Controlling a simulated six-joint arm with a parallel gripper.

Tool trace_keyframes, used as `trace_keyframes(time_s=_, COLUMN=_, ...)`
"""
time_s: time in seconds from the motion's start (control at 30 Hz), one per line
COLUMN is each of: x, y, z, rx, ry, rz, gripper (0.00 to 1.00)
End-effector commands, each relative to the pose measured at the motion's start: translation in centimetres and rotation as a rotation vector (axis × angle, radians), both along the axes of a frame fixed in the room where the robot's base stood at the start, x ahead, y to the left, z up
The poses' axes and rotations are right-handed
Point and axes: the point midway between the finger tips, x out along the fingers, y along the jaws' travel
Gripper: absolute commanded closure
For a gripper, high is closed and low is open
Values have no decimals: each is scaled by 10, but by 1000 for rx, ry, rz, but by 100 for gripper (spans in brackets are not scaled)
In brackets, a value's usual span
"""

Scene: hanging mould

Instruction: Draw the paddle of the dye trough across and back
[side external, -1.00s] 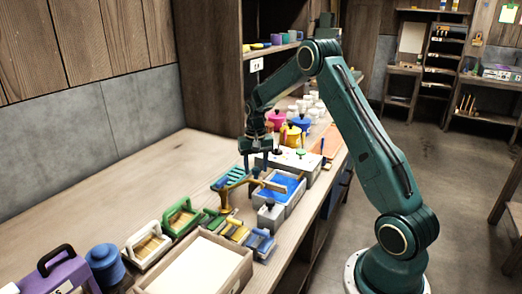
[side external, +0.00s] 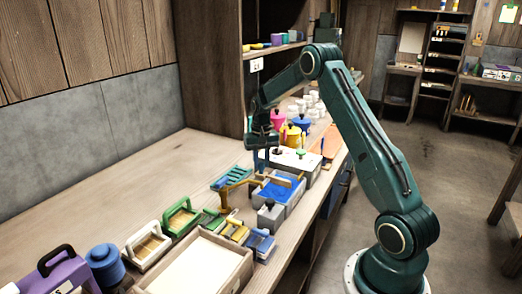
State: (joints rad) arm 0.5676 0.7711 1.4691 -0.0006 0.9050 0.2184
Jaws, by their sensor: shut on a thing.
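The dye trough (side external: 294,197) is a grey box on the bench with blue dye (side external: 275,192) in it. The paddle (side external: 284,178) is a tan wooden bar lying across the trough near its far end. My gripper (side external: 260,170) points down at the trough's far left side and is shut on the paddle's left end. The fingertips and the exact grip are small and partly hidden.
A mustard bracket (side external: 234,182) and a teal rack (side external: 232,176) stand left of the trough. A grey lidded block (side external: 270,216) is close in front. A white-topped box (side external: 295,160) and coloured jars stand behind.

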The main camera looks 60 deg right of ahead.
Motion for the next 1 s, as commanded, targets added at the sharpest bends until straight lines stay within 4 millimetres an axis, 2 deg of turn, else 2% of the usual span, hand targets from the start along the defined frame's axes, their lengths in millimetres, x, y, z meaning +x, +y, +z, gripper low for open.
trace_keyframes(time_s=0.1, x=2, y=-24, z=0, rx=-5, ry=-8, rz=-3, gripper=100)
trace_keyframes(time_s=0.3, x=2, y=-50, z=1, rx=-6, ry=-8, rz=-1, gripper=100)
trace_keyframes(time_s=0.7, x=1, y=-59, z=1, rx=-10, ry=-10, rz=-4, gripper=100)
trace_keyframes(time_s=0.73, x=1, y=-60, z=1, rx=-10, ry=-10, rz=-5, gripper=71)
trace_keyframes(time_s=0.8, x=1, y=-60, z=1, rx=-9, ry=-9, rz=-5, gripper=58)
trace_keyframes(time_s=0.83, x=1, y=-59, z=1, rx=-9, ry=-8, rz=-5, gripper=53)
trace_keyframes(time_s=1.0, x=0, y=-58, z=0, rx=-6, ry=-6, rz=-2, gripper=53)
